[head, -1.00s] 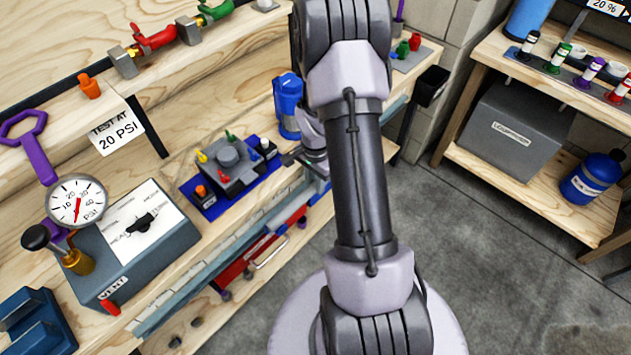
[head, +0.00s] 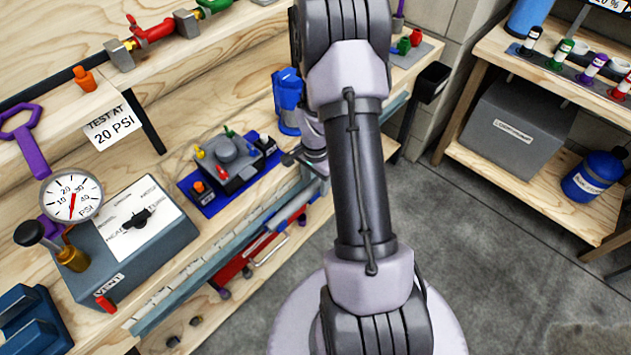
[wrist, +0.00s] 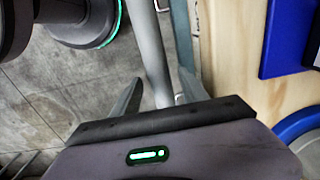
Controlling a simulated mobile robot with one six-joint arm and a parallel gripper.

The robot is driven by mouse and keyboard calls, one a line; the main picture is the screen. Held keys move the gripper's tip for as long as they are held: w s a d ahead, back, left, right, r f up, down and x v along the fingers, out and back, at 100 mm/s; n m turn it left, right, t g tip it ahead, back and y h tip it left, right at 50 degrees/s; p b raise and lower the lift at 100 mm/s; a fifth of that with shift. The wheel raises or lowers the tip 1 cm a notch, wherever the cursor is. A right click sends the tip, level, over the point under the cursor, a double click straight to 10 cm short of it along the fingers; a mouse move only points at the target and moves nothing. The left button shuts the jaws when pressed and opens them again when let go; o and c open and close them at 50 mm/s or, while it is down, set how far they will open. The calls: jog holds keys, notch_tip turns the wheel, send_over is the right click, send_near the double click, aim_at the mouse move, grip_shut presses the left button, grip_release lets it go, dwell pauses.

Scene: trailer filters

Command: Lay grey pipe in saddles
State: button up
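A grey pipe (wrist: 148,40) runs down the wrist view from the top edge to between my gripper's fingers. My gripper (wrist: 160,76) has its two fingers apart, one on each side of the pipe. In the head view a grey bar that looks like the pipe (head: 288,217) slopes along the bench front, partly behind my arm. My arm hides most of my gripper there. I cannot make out the saddles clearly.
The wooden bench holds a gauge box (head: 135,235), a blue tray with a grey fixture (head: 215,200) and a blue cup (head: 287,100). A red part (head: 240,262) sits below the bench edge. A shelf with a grey bin (head: 515,125) stands right. Grey floor between is open.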

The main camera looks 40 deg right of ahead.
aim_at(315, 184)
notch_tip(315, 184, up, 17)
jog(key=p, duration=0.6)
jog(key=shift+r+p, duration=0.2)
jog(key=shift+p, duration=0.2)
jog(key=w+a+r+n+t, duration=0.1)
jog(key=a+r+n+t, duration=0.15)
jog(key=a+r, duration=0.65)
jog(key=s+a+r+n+t+y, duration=0.1)
jog(key=s+a+r+n, duration=0.4)
jog(key=a, duration=0.4)
jog(key=s+a+r+n+t+y, duration=0.1)
jog(key=s+a+r+n+t, duration=0.1)
jog(key=s+a+r+n, duration=0.3)
jog(key=s+a+r, duration=0.3)
jog(key=a, duration=0.1)
jog(key=shift+s+a, duration=0.2)
jog(key=shift+s, duration=0.05)
